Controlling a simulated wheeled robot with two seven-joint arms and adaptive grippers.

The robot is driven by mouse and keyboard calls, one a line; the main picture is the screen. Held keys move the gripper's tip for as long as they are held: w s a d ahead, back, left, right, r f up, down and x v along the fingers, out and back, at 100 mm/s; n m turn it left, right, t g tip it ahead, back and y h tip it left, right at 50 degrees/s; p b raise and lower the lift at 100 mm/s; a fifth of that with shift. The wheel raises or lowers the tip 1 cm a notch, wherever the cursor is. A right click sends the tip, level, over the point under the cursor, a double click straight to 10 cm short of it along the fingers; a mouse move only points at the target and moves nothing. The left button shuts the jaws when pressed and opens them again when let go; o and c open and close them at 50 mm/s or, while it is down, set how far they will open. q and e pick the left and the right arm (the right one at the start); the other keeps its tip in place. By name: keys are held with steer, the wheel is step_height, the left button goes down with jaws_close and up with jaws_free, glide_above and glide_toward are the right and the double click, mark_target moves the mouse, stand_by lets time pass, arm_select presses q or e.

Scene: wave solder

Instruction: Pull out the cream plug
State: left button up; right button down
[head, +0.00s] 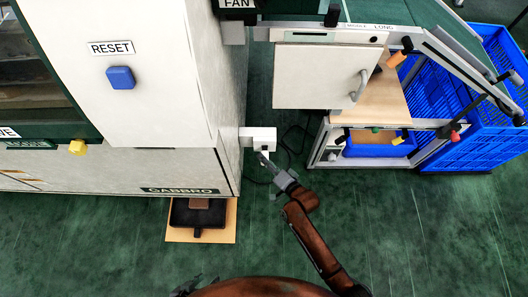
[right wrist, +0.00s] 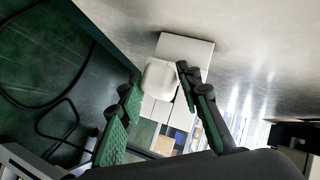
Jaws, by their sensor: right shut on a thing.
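The cream plug (right wrist: 160,78) shows in the right wrist view as a rounded pale block against the white socket box (right wrist: 197,50). I cannot tell whether there is a gap between them. My right gripper (right wrist: 158,76) has a finger on each side of the plug and is shut on it. In the head view the white box (head: 262,138) stands out from the machine's right side, and my right gripper (head: 265,160) is at its lower edge. The plug is mostly hidden there. My left gripper (head: 188,289) shows only in part at the bottom edge; its fingers are unclear.
The large white machine (head: 150,110) with a blue RESET button (head: 121,77) fills the left. A bench frame (head: 318,150) and blue crates (head: 480,140) stand at the right. A black cable (right wrist: 75,120) lies on the green floor. A black tray (head: 198,222) sits below the machine.

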steer(key=shift+s+r+p, duration=0.1)
steer(key=shift+s+p, duration=1.35)
steer(key=shift+s, duration=1.1)
